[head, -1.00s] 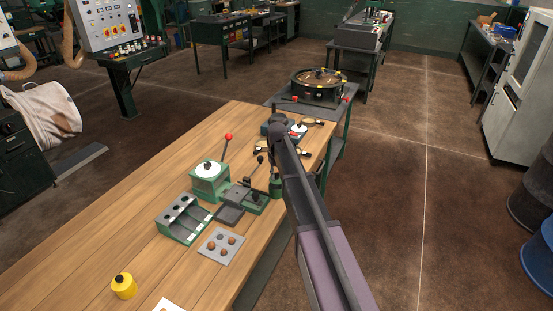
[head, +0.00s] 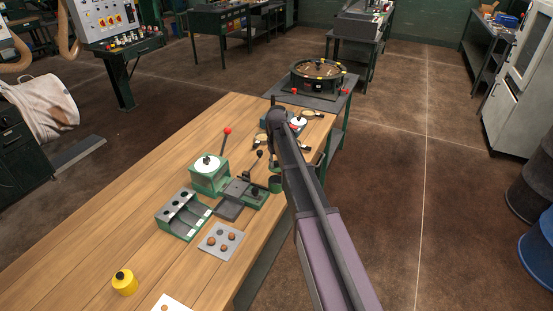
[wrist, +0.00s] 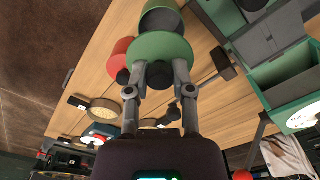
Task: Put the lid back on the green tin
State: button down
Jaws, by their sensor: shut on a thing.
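In the wrist view, my gripper (wrist: 160,78) is shut on the dark knob of a round green lid (wrist: 160,48). The lid lies across the fingertips, with its underside hidden. Just beyond it is the open tin (wrist: 160,20), partly covered by the lid; whether they touch is unclear. In the head view, the green tin (head: 276,184) stands open, dark inside, near the table's right edge beside my arm.
A red round piece (wrist: 118,62) with a dark knob lies close beside the lid. A green lever press (head: 242,192), a green box with a white disc (head: 208,178), a compartment rack (head: 182,214) and a grey tray (head: 220,241) crowd nearby.

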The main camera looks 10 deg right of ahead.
aim_at(276, 167)
jog(key=shift+a+r, duration=0.1)
jog(key=shift+r, duration=0.45)
jog(key=shift+f, duration=0.25)
jog(key=shift+f+b, duration=3)
jog(key=shift+f, duration=0.2)
dwell(0.4)
jog(key=shift+c, duration=2)
grip_release()
jog(key=o, duration=0.4)
